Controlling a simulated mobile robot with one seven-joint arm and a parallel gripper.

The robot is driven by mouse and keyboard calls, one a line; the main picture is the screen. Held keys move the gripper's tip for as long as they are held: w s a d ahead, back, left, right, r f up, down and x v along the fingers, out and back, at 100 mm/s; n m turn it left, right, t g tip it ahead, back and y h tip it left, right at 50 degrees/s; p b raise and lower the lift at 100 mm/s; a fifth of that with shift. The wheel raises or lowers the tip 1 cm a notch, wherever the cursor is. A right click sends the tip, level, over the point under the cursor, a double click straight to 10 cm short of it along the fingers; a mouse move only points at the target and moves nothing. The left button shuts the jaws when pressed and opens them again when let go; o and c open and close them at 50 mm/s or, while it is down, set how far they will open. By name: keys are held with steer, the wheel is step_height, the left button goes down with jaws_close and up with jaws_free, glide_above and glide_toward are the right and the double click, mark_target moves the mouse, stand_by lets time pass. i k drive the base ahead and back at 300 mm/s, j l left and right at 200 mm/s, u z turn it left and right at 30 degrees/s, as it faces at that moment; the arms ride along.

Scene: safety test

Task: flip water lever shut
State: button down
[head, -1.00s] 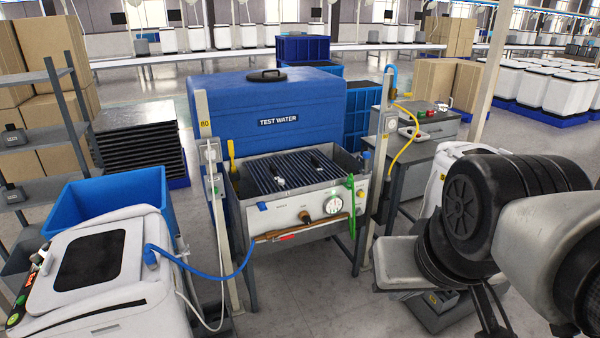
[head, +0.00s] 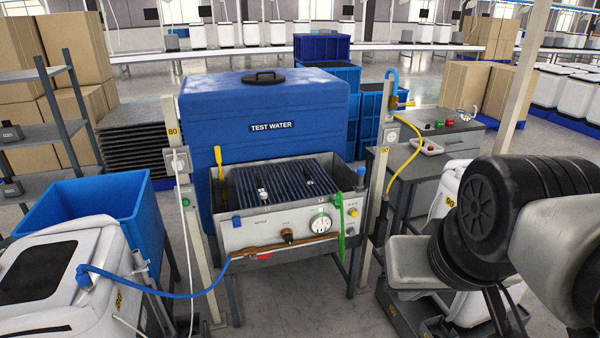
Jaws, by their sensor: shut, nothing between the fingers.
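A red handle (head: 265,256) lies level under the front panel, near a brown pipe. A green strap or handle (head: 341,228) hangs at the panel's right end, beside a round gauge (head: 320,223). My arm fills the right side, well apart from the bench. I cannot make out my gripper's fingertips there.
A white machine (head: 60,280) with a blue hose stands at the lower left, a blue bin (head: 80,225) behind it. Posts flank the bench. A grey side table (head: 440,145) stands to its right. Bare floor shows in front of the bench.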

mark_target(250, 258)
steer(key=i+l, duration=0.1)
steer(key=i, duration=0.4)
steer(key=i+l+u, duration=0.1)
steer(key=i, duration=0.45)
steer(key=i+l, duration=0.1)
steer(key=i, duration=0.4)
steer(key=u, duration=0.05)
